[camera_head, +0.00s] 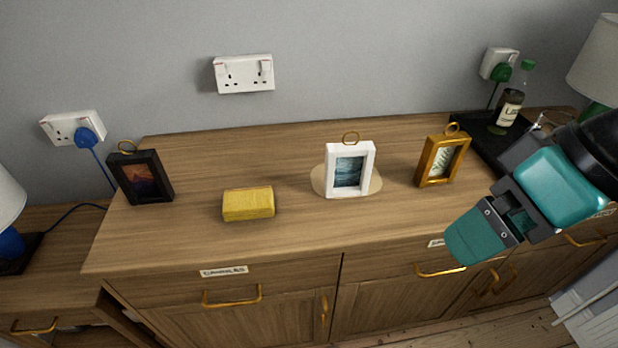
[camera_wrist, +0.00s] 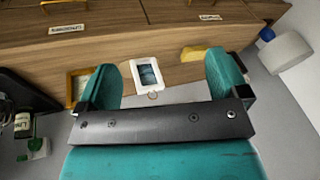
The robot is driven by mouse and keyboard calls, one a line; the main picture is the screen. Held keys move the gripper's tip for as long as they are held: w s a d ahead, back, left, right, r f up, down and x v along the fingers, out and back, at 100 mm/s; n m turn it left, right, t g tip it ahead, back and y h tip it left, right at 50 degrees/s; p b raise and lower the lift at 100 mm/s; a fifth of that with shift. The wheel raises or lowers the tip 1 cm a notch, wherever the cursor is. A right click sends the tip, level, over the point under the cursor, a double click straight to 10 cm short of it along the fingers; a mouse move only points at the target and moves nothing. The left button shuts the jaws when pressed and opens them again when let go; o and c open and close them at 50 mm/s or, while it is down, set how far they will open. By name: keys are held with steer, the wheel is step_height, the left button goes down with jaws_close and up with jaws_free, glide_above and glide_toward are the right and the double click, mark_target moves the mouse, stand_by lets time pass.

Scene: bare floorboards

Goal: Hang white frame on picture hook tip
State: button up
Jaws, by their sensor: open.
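The white frame (camera_head: 332,173) stands upright on the sideboard, on a round pale mat (camera_head: 319,181). It holds a sea picture and has a brass ring on top. It also shows in the wrist view, between my fingers but beyond them (camera_wrist: 136,76). My gripper (camera_head: 487,232), teal, is at the right in front of the sideboard's front edge, apart from the frame. In the wrist view its two fingers (camera_wrist: 165,85) are spread with nothing between them. I cannot make out a picture hook in either view.
A black frame (camera_head: 127,179) stands at the left and a gold frame (camera_head: 424,166) right of the white one. A yellow block (camera_head: 248,205) lies left of centre. A bottle (camera_head: 511,103) stands on a black tray (camera_head: 482,140) at the right. Wall sockets (camera_head: 244,74) are behind.

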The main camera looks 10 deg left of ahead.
steer(key=shift+o, duration=0.2)
steer(key=w+a+f+t+b, duration=0.3)
steer(key=w+f+t+b, duration=0.4)
steer(key=f+b, duration=0.5)
steer(key=shift+w+f+b, duration=0.25)
steer(key=shift+w+b, duration=0.6)
steer(key=shift+b, duration=0.2)
steer(key=n+t+y+b, duration=0.3)
steer(key=t+y+b, duration=0.1)
steer(key=t+b, duration=0.4)
glide_toward(340, 149)
steer(key=shift+r+p+x, duration=0.15)
steer(key=shift+p+x, duration=0.7)
steer(key=shift+x, duration=1.7)
steer(key=shift+r+p+x, duration=0.1)
steer(key=shift+p+x, duration=0.75)
steer(key=shift+x, duration=1.7)
steer(key=c, duration=1.6)
